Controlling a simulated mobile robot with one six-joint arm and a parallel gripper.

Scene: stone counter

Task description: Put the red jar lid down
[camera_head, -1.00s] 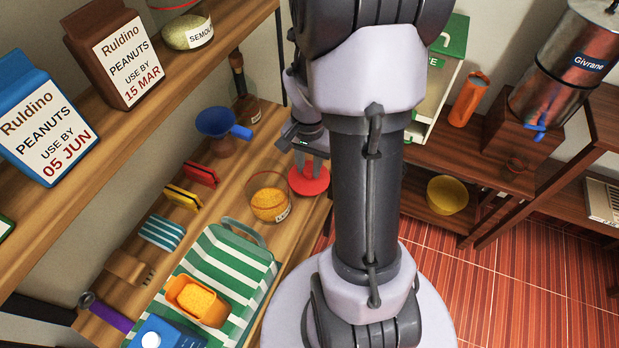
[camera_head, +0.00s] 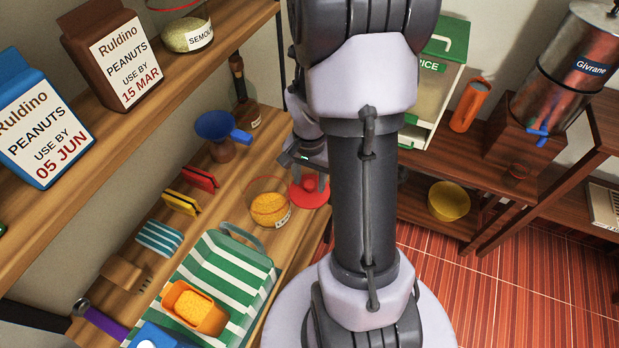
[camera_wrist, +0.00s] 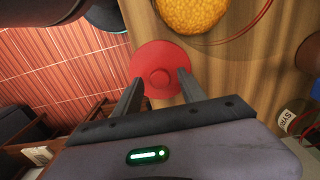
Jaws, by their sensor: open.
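The red jar lid (camera_head: 308,197) is a flat round disc with a knob in its middle. It lies knob up on the wooden counter (camera_head: 226,183), close to the front edge, just right of the glass jar of yellow grain (camera_head: 269,207). In the wrist view the lid (camera_wrist: 155,53) is at the upper middle, beside the open jar (camera_wrist: 193,14). My gripper (camera_wrist: 160,77) is open, one finger on each side of the knob, with gaps to it. In the head view my gripper (camera_head: 309,184) is partly hidden by my arm.
A blue funnel (camera_head: 214,126), red clip (camera_head: 201,178) and yellow clip (camera_head: 181,203) stand towards the wall. The counter's edge drops to a red tiled floor (camera_head: 480,290).

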